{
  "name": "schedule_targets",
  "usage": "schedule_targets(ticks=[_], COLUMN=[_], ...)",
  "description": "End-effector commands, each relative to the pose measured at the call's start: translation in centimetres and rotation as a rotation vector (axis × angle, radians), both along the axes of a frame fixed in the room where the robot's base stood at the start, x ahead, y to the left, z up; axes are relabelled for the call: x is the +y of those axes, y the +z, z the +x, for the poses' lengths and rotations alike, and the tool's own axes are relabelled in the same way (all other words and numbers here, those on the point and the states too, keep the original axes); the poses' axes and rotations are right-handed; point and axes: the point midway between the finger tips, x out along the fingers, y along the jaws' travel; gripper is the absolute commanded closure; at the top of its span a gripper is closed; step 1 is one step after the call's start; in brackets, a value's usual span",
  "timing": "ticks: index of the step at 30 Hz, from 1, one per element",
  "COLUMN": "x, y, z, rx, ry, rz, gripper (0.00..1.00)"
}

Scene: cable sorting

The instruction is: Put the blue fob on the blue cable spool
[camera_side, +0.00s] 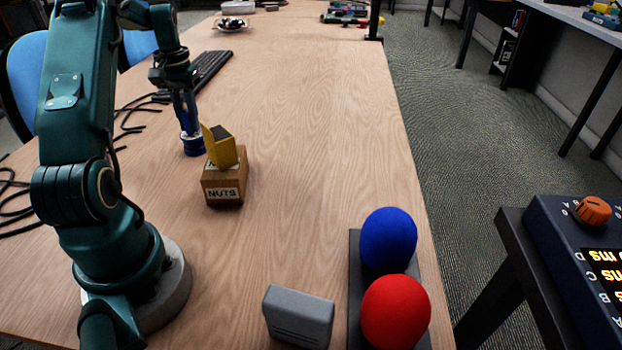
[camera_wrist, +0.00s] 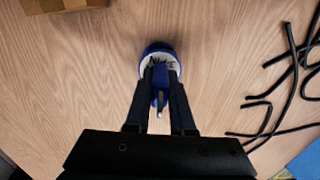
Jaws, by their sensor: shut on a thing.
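My gripper (camera_side: 187,120) points down at the left of the table, with its fingers shut on the blue fob. In the wrist view the blue fob (camera_wrist: 160,99) shows between the two fingers. The blue cable spool (camera_side: 193,146) stands upright on the table directly under my gripper. It is blue with a white band, and its white face with dark lettering shows in the wrist view (camera_wrist: 157,62). The fob overlaps the spool's near edge there. I cannot tell whether fob and spool touch.
A wooden box marked NUTS (camera_side: 224,188) stands close to the spool, with a yellow object (camera_side: 220,146) on top. A keyboard (camera_side: 205,72) and black cables (camera_wrist: 287,75) lie nearby. Blue (camera_side: 388,238) and red (camera_side: 395,311) balls and a grey box (camera_side: 298,316) are in front. The table's middle is clear.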

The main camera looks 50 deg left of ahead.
Motion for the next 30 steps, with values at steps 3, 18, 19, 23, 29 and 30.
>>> schedule_targets(ticks=[3,18,19,23,29,30], x=[0.0,0.0,0.0,0.0,0.1,0.1], y=[-0.1,-0.3,-0.3,-0.3,1.7,2.4], z=[0.0,0.0,0.0,0.0,0.1,0.1], rx=[-0.001,0.0,0.0,-0.001,-0.003,-0.004], ry=[0.0,0.0,0.0,0.0,0.0,0.0], rz=[0.001,0.0,0.0,0.001,0.004,0.006], gripper=[1.0,0.48,0.48,0.48,0.48,0.48])
